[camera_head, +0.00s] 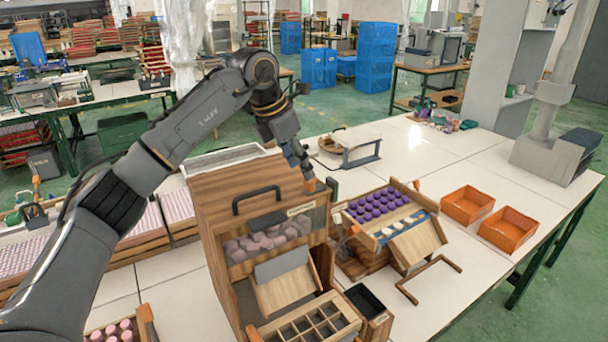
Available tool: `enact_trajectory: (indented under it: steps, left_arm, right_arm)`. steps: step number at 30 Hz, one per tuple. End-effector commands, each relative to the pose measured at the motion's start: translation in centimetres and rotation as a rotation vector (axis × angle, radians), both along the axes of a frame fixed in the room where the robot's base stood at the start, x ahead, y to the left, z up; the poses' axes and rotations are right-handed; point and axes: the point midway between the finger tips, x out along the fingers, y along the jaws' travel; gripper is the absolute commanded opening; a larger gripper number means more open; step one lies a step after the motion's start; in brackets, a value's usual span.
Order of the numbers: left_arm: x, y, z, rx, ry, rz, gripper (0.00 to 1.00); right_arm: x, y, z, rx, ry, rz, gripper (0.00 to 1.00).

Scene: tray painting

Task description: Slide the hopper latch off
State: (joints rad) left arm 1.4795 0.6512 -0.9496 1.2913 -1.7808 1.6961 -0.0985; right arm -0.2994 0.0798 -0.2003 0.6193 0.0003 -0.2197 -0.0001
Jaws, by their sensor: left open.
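The wooden hopper (207,200) stands on the white table in the middle of the view. It has a black handle on its front, and pinkish pieces (265,240) show through its window. My left arm reaches over it from the left, and my left gripper (305,166) is open at the hopper's top right corner. A small orange part (309,186) shows right at the fingertips; it may be the latch, but it is too small to be sure, and I cannot tell whether the fingers touch it. My right gripper is not in view.
Below the hopper is a divided wooden tray (310,326). To its right are a rack of purple pieces (375,208) and two orange bins (467,204) (508,229). A wire-handled stand (350,150) is behind.

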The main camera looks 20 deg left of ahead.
Motion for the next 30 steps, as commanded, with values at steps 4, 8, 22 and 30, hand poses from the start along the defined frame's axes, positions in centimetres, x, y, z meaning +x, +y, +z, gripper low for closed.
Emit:
enact_trajectory:
  steps: [4,8,22,30]
  left_arm:
    - [-1.0,0.9,3.2,0.000,-0.003,0.003,0.49]
    - [-1.7,1.4,5.2,0.000,-0.002,0.003,0.49]
    - [-2.4,1.9,6.9,0.000,0.001,0.002,0.49]
    - [-2.4,1.9,6.9,0.000,0.001,0.002,0.49]
  right_arm:
    - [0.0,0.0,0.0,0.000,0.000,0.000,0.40]
    - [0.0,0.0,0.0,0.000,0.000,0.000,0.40]
    - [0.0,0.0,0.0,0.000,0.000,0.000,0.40]
    - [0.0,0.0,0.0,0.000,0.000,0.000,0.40]
